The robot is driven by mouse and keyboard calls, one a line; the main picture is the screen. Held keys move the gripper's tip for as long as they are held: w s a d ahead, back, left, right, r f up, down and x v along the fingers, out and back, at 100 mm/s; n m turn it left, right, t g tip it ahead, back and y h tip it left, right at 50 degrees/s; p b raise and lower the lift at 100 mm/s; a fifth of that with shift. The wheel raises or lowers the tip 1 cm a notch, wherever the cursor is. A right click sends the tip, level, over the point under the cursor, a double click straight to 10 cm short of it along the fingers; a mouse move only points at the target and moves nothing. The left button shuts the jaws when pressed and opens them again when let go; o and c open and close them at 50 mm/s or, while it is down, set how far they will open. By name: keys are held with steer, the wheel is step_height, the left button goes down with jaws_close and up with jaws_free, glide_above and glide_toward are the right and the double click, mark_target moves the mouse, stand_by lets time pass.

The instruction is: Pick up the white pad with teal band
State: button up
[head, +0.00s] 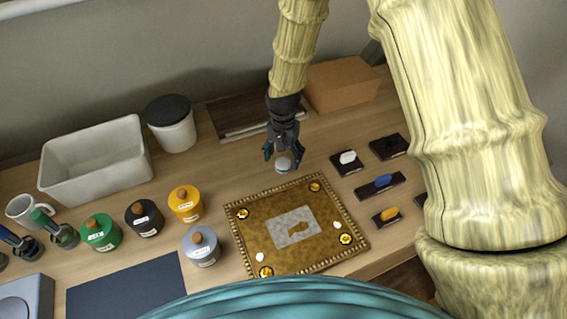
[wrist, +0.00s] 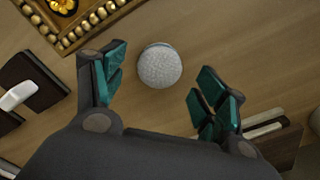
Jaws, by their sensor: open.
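The white pad with teal band (head: 283,165) is a small round disc on the wooden table, just behind the gilt panel. In the wrist view the pad (wrist: 160,66) shows a speckled pale top, with a thin bluish edge at its upper rim. My gripper (head: 283,156) is open above and around it in the head view. In the wrist view my gripper's teal-padded fingers (wrist: 158,90) are spread to the left and right of the pad, apart from it. The pad lies between them, slightly beyond the fingertips.
The gilt panel (head: 265,207) lies close in front of the pad. Dark blocks with white, blue and yellow pieces (head: 378,185) lie to the right. Several lidded jars (head: 186,204) stand left. A white bin (head: 95,160), a canister (head: 172,127) and an orange-brown box (head: 340,84) stand behind.

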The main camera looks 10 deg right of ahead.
mark_target(283, 162)
steer(key=shift+f+p, duration=0.5)
steer(key=shift+f, duration=1.1)
steer(key=c, duration=1)
steer(key=shift+r, duration=0.1)
